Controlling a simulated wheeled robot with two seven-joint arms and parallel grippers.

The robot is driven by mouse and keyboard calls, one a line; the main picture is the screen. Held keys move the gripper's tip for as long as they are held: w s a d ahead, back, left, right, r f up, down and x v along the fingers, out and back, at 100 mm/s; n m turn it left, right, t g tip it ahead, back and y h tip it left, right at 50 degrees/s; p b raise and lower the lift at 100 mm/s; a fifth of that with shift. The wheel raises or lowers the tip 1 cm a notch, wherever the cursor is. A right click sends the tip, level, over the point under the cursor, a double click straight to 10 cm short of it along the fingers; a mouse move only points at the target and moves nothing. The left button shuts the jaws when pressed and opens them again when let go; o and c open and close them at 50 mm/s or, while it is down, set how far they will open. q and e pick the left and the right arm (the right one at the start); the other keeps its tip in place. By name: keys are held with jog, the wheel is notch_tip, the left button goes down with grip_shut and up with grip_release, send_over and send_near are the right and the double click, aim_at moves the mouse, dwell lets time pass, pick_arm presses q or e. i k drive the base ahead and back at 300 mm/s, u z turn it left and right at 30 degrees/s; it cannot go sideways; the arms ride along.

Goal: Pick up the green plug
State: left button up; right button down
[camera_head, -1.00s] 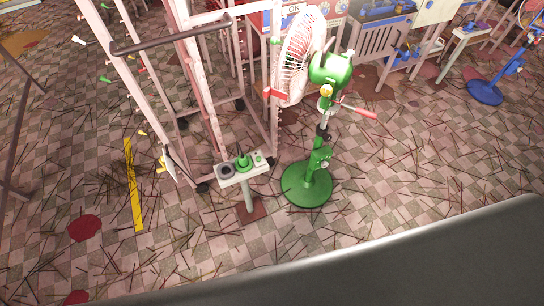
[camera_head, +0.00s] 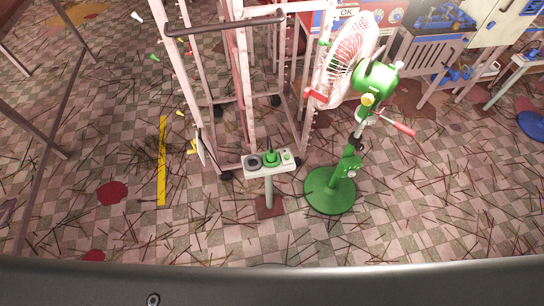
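The green plug (camera_head: 270,157) stands upright on a small white socket box (camera_head: 284,167), between a dark round socket on its left and a small green part on its right. The box sits on a grey post rising from a brown base on the floor. Neither of my grippers is in view. A dark curved edge fills the bottom of the view, well in front of the box.
A green pedestal fan (camera_head: 331,190) stands close to the right of the box. A pale wheeled rack (camera_head: 243,85) is right behind it. Thin sticks litter the checkered floor. A yellow strip (camera_head: 162,165) lies at left. The floor in front is free of large objects.

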aim_at(271, 158)
jog(key=z, duration=1.7)
jog(key=i, duration=1.55)
jog(key=u, duration=1.9)
